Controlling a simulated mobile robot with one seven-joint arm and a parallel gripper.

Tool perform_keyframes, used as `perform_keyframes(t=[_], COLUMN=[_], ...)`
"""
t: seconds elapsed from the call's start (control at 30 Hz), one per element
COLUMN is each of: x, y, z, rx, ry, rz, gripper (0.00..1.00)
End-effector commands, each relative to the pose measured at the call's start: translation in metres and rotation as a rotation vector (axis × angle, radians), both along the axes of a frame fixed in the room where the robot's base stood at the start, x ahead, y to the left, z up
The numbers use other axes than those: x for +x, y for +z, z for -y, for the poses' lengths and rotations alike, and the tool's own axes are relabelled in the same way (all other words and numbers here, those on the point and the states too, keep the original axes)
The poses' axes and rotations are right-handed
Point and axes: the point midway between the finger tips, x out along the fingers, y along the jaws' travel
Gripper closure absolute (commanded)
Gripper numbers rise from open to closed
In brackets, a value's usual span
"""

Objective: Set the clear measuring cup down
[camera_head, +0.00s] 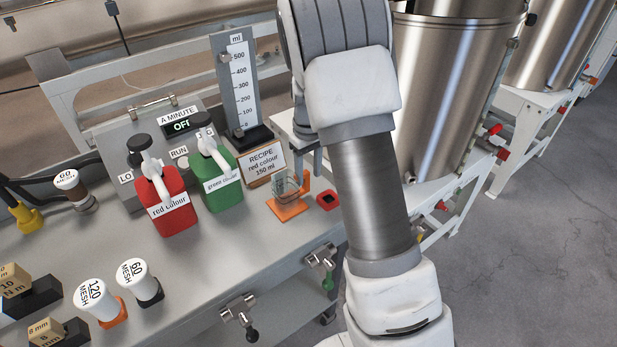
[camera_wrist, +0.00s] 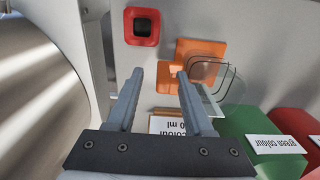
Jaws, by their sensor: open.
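The clear measuring cup (camera_head: 286,187) stands upright on an orange square pad (camera_head: 290,212) on the steel bench. In the wrist view the cup's clear wall (camera_wrist: 215,76) is just right of the right finger. An orange piece that looks like its handle (camera_wrist: 168,78) shows between the two fingers. My gripper (camera_wrist: 160,76) is open, with its fingers apart on either side of that orange piece; contact cannot be told.
A red jug (camera_head: 168,212) and a green jug (camera_head: 220,185) stand left of the cup. The recipe sign (camera_head: 264,163) and level scale (camera_head: 240,85) are behind. A small red square holder (camera_head: 327,200) is right of the pad.

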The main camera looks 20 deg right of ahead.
Motion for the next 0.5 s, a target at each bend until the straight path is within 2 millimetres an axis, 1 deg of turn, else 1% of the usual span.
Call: perform_keyframes(t=[0.03, 0.2, 0.3, 0.4, 0.5], x=[0.001, 0.001, 0.0, 0.0, 0.0], y=[0.015, 0.052, 0.07, 0.083, 0.091], z=[0.0, 0.0, 0.0, 0.0, 0.0], rx=[0.0, 0.0, -0.001, 0.0, 0.0], ry=[0.001, 0.0, 0.001, 0.0, 0.0], rz=[0.005, 0.004, 0.003, 0.002, 0.002], gripper=[0.48, 0.48, 0.48, 0.48, 0.48])
